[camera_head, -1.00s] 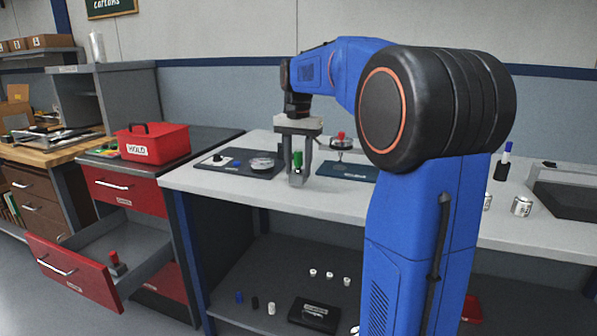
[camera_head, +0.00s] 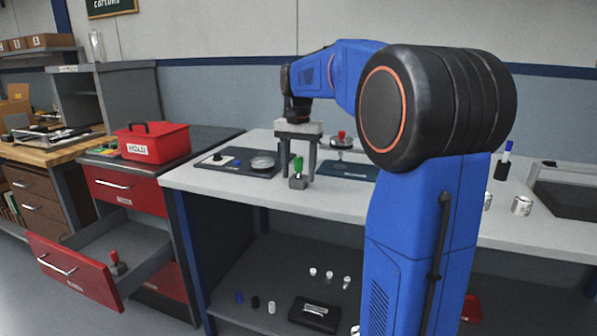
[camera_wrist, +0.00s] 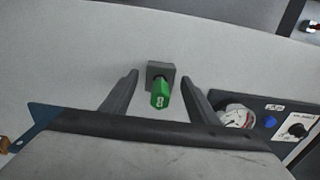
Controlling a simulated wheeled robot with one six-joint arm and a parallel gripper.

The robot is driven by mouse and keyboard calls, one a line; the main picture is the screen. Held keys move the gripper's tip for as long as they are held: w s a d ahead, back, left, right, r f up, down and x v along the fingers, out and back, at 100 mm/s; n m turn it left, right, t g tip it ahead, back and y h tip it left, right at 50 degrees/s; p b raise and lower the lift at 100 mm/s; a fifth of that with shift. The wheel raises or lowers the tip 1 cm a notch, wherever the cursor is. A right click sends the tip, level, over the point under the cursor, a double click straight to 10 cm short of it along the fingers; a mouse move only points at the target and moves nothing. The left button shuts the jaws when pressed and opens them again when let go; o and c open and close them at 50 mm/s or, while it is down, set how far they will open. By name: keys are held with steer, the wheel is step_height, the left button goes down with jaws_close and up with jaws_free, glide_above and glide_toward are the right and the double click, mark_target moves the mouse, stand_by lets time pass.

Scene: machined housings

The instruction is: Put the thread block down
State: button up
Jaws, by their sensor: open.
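In the wrist view my gripper's fingertips (camera_wrist: 163,80) stand either side of the block with a gap on each side, touching nothing that I can see.
A dark tray (camera_head: 222,169) with a gauge (camera_head: 262,162) and a blue cap lies left of the block. A dark blue mat (camera_head: 347,172) and a red-topped gauge stand (camera_head: 342,140) are right and behind. An open red drawer (camera_head: 75,270) juts out at lower left.

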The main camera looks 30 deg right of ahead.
step_height(320, 180, up, 12)
steer(key=shift+f, duration=0.1)
stand_by(0.4)
steer(key=s+a+f+n+t, duration=0.1)
steer(key=s+a+f+n, duration=0.2)
steer(key=s+a+f, duration=0.35)
steer(key=s+a+f+n+t, duration=0.1)
steer(key=s+a+f+n, duration=0.25)
steer(key=s, duration=0.65)
steer(key=s+a+f+n+t, duration=0.1)
steer(key=s+a+f+n, duration=0.1)
steer(key=s+f, duration=0.4)
steer(key=s+a+f+n+t, duration=0.1)
steer(key=s+a+f+n, duration=0.1)
steer(key=s+f, duration=0.5)
step_height(320, 180, down, 4)
steer(key=shift+s+a+r+t, duration=0.25)
steer(key=shift+a+t, duration=0.15)
steer(key=shift+a, duration=0.3)
